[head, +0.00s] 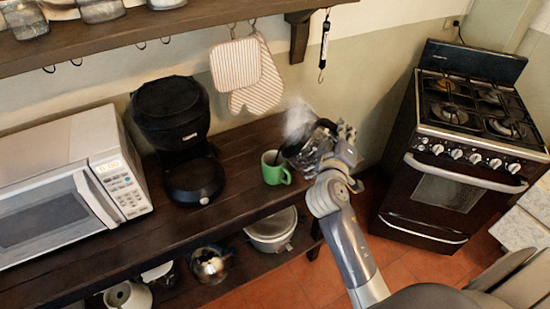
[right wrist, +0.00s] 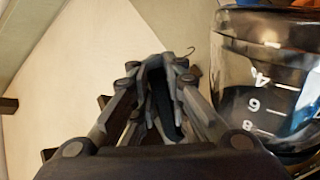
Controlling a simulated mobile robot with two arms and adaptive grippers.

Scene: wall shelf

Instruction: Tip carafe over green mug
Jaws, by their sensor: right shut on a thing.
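The green mug (head: 271,174) stands upright on the dark wooden counter, its handle toward the right. Its inside looks dark. The glass carafe (head: 298,152) is just right of the mug, its dark lower-left part close to the mug's rim; it looks tilted, but I cannot tell how far or whether anything flows. My right gripper (head: 328,157) is shut on the carafe at its right side. In the right wrist view, the carafe (right wrist: 262,95), with white number marks and dark contents, is beside the closed fingers (right wrist: 163,85); the grip point is partly hidden. My left gripper is out of view.
A black coffee maker (head: 185,140) and a white microwave (head: 75,185) stand left of the mug. Whitish steam (head: 297,120) shows above the carafe. Oven mitts (head: 245,75) hang behind. A stove (head: 460,140) is right. Pots sit on the lower shelf.

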